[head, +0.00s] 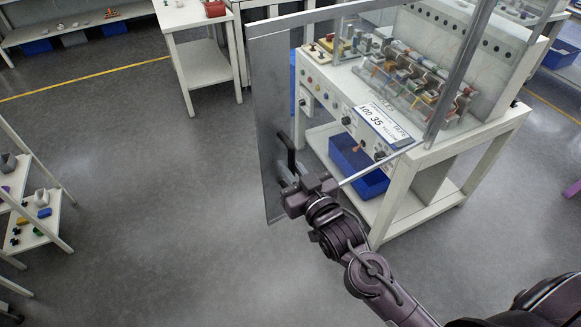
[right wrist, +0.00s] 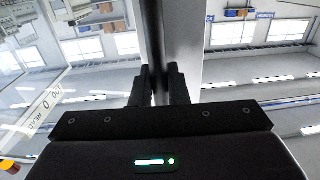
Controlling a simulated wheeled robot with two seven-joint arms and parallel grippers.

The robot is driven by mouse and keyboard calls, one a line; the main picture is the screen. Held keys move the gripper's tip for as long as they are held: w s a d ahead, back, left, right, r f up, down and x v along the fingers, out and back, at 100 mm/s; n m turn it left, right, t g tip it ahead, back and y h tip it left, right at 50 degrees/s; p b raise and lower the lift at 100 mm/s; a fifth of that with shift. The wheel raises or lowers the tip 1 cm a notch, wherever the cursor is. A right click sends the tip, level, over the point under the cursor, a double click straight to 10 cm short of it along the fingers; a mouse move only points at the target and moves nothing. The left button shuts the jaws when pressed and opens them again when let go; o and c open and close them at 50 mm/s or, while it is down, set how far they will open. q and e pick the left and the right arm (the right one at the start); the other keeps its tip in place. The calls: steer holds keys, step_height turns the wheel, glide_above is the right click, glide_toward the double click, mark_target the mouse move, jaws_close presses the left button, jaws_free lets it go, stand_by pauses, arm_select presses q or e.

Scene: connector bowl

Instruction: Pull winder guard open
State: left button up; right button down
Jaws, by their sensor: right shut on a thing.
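The winder guard is a clear panel in a metal frame (head: 268,115), with a wide grey edge plate at left. It stands swung out at an angle from the front of the winder bench (head: 455,140). Its black handle (head: 289,150) is on the edge plate and also shows in the right wrist view (right wrist: 151,40). My right gripper (head: 287,184) is shut on this handle, low on it; in the right wrist view its two fingers (right wrist: 158,88) stand on either side of the handle. My left gripper is not in view.
Spools and coloured parts (head: 410,75) sit on the bench behind the clear panel. A blue bin (head: 350,155) is on its lower shelf. A white table (head: 205,65) stands behind, and a small shelf rack (head: 35,215) at far left. The floor left of the guard is clear.

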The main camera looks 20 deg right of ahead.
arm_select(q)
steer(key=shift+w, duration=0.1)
arm_select(e)
steer(key=shift+s+r, duration=0.1)
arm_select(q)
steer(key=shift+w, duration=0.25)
arm_select(e)
steer(key=c, duration=1.5)
jaws_free()
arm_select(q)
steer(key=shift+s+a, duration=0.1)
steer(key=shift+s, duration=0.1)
